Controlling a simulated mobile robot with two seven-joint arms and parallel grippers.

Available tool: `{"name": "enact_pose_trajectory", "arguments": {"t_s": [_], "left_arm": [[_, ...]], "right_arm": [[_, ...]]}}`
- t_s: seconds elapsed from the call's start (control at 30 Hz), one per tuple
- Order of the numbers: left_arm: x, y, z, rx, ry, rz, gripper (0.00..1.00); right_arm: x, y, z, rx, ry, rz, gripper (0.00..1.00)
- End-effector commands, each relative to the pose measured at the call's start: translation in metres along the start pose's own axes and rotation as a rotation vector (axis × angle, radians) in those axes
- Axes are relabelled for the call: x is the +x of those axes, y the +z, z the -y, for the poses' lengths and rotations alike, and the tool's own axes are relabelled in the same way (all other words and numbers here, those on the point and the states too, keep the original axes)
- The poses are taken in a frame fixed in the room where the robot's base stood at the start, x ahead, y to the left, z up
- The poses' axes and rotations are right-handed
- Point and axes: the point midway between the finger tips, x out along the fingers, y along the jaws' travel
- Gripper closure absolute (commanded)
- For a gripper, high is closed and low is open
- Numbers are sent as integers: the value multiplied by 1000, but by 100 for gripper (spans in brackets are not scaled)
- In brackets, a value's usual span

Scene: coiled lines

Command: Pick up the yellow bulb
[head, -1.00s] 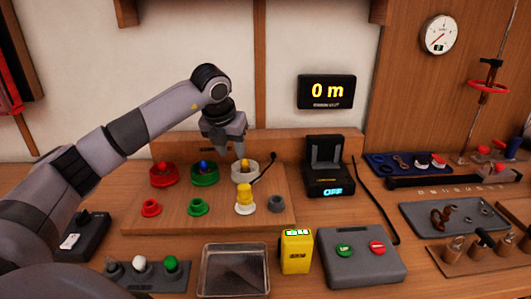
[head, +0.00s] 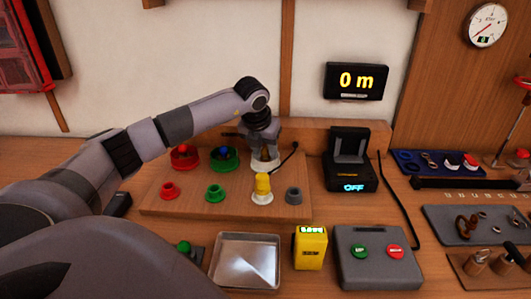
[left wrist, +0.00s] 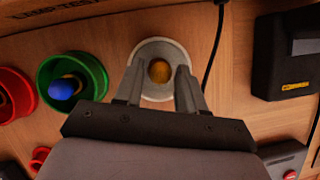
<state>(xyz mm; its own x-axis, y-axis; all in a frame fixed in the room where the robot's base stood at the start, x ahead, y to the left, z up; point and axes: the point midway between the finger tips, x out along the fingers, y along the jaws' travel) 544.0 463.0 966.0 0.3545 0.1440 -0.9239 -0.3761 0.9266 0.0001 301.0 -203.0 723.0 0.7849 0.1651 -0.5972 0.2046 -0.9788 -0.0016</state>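The yellow bulb (left wrist: 159,70) sits inside a round white holder (left wrist: 148,49) in the left wrist view. My left gripper (left wrist: 158,78) is open, with one finger on each side of the bulb and gaps between. In the head view the left gripper (head: 266,160) is down at the white holder and mostly hides the bulb. A blue bulb (left wrist: 62,89) sits in a green holder (left wrist: 98,72) to the left. A red holder (head: 184,158) is further left. My right gripper is not in view.
A yellow piece on a white base (head: 262,186) stands just in front. A thin black cable (left wrist: 215,45) runs close to the right of the holder. A black device reading OFF (head: 350,172) stands to the right.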

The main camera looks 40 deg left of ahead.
Motion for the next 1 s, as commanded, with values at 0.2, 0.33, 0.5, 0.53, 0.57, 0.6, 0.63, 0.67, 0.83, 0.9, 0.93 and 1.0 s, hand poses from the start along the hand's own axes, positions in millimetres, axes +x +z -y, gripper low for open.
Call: {"name": "enact_pose_trajectory", "arguments": {"t_s": [0.2,0.33,0.5,0.53,0.57,0.6,0.63,0.67,0.83,0.9,0.93,1.0], "left_arm": [[0,0,0,0,0,0,96],[0,0,0,0,0,0,100],[0,0,0,-1,0,0,100],[-1,0,0,-1,0,0,100],[-1,0,0,-1,0,0,100],[-1,0,0,-1,0,1,100],[-2,1,0,-1,-1,1,100],[-3,1,0,-1,-1,1,100],[-16,8,0,-2,-2,4,100],[-27,12,0,-2,-2,5,100],[-32,14,0,-2,-2,6,100],[-48,21,1,-3,-3,7,100]], "right_arm": [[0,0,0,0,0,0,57],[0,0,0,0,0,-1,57],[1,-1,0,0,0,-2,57],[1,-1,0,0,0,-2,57],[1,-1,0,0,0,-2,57],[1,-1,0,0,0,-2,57],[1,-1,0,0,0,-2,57],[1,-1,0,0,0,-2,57],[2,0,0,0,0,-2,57],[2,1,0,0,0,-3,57],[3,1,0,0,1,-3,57],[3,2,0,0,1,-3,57]]}}
